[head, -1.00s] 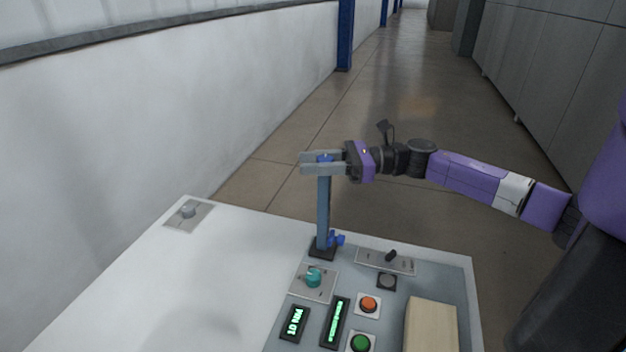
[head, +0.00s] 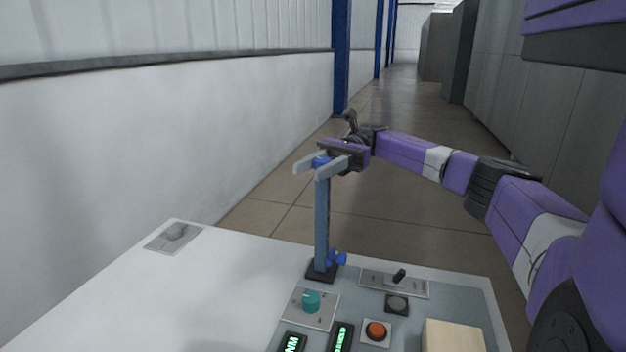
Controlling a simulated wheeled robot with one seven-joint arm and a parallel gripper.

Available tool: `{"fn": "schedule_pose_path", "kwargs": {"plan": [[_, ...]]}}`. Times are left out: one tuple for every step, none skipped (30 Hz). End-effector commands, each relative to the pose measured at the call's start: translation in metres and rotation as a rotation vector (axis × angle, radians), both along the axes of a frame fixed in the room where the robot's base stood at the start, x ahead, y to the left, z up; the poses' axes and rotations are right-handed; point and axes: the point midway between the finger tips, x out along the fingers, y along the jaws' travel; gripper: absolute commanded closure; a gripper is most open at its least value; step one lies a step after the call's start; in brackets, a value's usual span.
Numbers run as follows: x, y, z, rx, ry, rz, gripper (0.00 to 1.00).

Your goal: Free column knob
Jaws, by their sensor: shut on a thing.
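A blue-grey column (head: 322,222) stands upright on a small black foot (head: 321,273) at the back of the control panel. A blue knob (head: 338,258) sticks out to the right at the column's base; nothing touches it. At the column's top there is a small blue part (head: 321,161), partly hidden by the jaws. My gripper (head: 317,165) reaches in from the right, level with the column's top. Its two grey fingers lie on either side of the blue top part and are shut on it.
The panel carries a teal dial (head: 311,299), a black lever switch (head: 399,276), a grey button (head: 397,303), an orange button (head: 376,330), green displays and a pale wooden block (head: 453,337). The white table (head: 190,290) is bare at left except for a grey knob plate (head: 174,235).

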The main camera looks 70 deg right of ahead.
Motion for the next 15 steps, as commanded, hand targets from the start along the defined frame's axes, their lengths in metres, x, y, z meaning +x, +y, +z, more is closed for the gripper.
{"fn": "schedule_pose_path", "kwargs": {"plan": [[0.0001, -0.0005, -0.0053, -0.003, 0.005, 0.017, 1.00], [-0.0004, -0.0005, -0.0051, -0.003, 0.005, 0.027, 1.00], [-0.0009, -0.0005, -0.0047, -0.002, 0.005, 0.039, 1.00], [-0.0011, -0.0003, -0.0045, -0.002, 0.005, 0.048, 1.00], [-0.0012, -0.0002, -0.0042, -0.002, 0.005, 0.055, 1.00], [-0.0017, -0.0001, -0.0040, -0.002, 0.005, 0.063, 1.00], [-0.0021, -0.0002, -0.0038, -0.002, 0.005, 0.068, 1.00], [-0.0024, -0.0004, -0.0036, -0.002, 0.005, 0.072, 1.00], [-0.0025, -0.0003, -0.0035, -0.002, 0.005, 0.076, 1.00], [-0.0025, -0.0003, -0.0034, -0.002, 0.005, 0.079, 1.00], [-0.0026, -0.0003, -0.0033, -0.002, 0.005, 0.081, 1.00], [-0.0026, -0.0002, -0.0032, -0.002, 0.006, 0.083, 1.00], [-0.0027, -0.0001, -0.0032, -0.002, 0.006, 0.084, 1.00], [-0.0028, -0.0001, -0.0032, -0.002, 0.006, 0.084, 1.00], [-0.0028, -0.0001, -0.0031, -0.002, 0.006, 0.085, 1.00]]}}
